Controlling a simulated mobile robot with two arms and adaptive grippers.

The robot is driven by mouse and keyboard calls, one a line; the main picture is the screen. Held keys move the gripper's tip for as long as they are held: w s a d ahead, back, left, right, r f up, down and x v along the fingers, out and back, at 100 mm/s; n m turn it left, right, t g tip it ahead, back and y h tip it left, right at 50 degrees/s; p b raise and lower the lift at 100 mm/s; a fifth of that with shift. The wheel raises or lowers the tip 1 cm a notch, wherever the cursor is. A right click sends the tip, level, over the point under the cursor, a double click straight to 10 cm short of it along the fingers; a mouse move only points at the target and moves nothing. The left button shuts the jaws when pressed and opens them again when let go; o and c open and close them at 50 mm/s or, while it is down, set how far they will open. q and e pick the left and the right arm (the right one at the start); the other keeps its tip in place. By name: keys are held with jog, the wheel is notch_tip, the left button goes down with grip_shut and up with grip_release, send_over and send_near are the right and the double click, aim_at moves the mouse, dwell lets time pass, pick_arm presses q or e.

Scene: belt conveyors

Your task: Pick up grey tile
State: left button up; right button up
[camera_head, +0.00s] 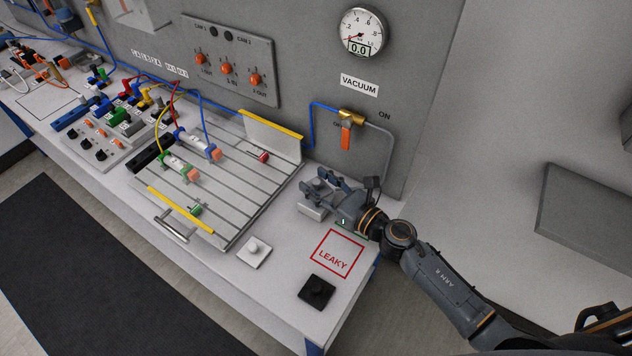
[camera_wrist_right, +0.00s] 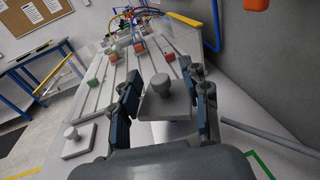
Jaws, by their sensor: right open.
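The grey tile with a round knob on top (camera_wrist_right: 165,106) lies between the two fingers of my right gripper (camera_wrist_right: 163,90) in the right wrist view. The fingers stand apart on either side of it, with no clear grip on it. In the head view the right gripper (camera_head: 322,190) reaches in from the right over the tile (camera_head: 309,211), hiding part of it. A paler tile with a knob (camera_head: 254,252) lies nearer the front edge; it also shows in the right wrist view (camera_wrist_right: 78,140). My left gripper is not in view.
A black tile (camera_head: 317,291) sits by a red-outlined LEAKY square (camera_head: 338,254). Left of the gripper is a slotted panel (camera_head: 240,190) with coloured fittings. The wall behind carries a valve with an orange handle (camera_head: 346,137) and a gauge (camera_head: 362,32).

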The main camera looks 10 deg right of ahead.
jog(key=shift+w+a+f, duration=0.1)
jog(key=shift+w+a, duration=0.2)
jog(key=shift+w, duration=0.1)
jog(key=shift+s+d, duration=0.1)
jog(key=shift+c, duration=0.4)
grip_shut()
